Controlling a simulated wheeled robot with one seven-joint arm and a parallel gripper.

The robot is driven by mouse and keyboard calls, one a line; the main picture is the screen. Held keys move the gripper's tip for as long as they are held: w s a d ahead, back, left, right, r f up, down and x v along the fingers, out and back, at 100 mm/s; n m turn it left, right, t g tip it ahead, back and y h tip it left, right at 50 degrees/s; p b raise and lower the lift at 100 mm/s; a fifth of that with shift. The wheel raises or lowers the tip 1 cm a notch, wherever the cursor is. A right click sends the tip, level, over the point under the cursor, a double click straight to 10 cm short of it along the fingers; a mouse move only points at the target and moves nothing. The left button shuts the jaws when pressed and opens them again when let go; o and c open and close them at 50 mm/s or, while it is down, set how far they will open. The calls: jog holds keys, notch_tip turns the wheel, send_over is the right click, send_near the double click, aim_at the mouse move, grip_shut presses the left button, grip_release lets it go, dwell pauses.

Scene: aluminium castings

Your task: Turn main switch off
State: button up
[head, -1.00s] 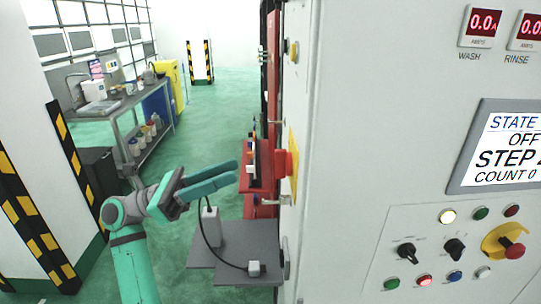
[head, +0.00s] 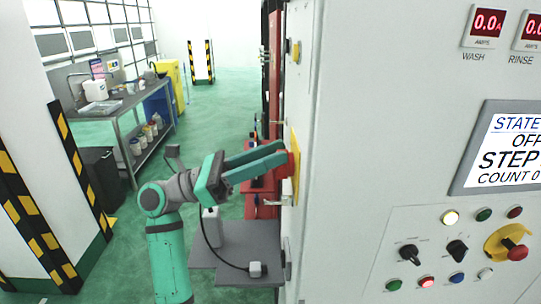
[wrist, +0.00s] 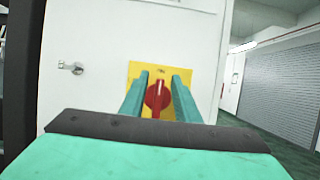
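The main switch is a red rotary knob (wrist: 158,95) on a yellow plate (wrist: 136,72), mounted on the side of the white cabinet. Its grip ridge stands upright in the wrist view. In the head view the red knob (head: 292,158) sticks out from the cabinet side. My gripper (wrist: 157,85) is open, with one green finger on each side of the knob. In the head view my gripper (head: 278,154) has its fingertips at the knob. I cannot tell whether the fingers touch it.
A control panel with a yellow-ringed red button (head: 517,253) and a display (head: 512,150) is on the cabinet front. A grey shelf (head: 222,272) sits below my gripper. A door handle (wrist: 71,68) is left of the switch.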

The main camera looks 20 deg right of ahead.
jog(key=shift+s+d+f, duration=0.1)
jog(key=shift+s+d, duration=0.05)
jog(key=shift+d, duration=0.15)
grip_shut()
jog(key=shift+n, duration=0.3)
jog(key=n+t, duration=0.1)
jog(key=n, duration=0.2)
jog(key=n+t, duration=0.2)
jog(key=n, duration=0.1)
jog(key=w+n+t, duration=0.1)
jog(key=n, duration=0.1)
jog(key=shift+d+f+n+t, duration=0.1)
jog(key=shift+f+n+t, duration=0.2)
jog(key=shift+n, duration=0.1)
jog(key=n+t, duration=0.1)
jog(key=n, duration=0.1)
jog(key=n+y, duration=0.1)
jog(key=n, duration=0.1)
jog(key=n+t, duration=0.1)
jog(key=n, duration=0.1)
jog(key=shift+w+d+f+n+t+y, duration=0.15)
jog(key=shift+w+f+n+t+y, duration=0.15)
grip_release()
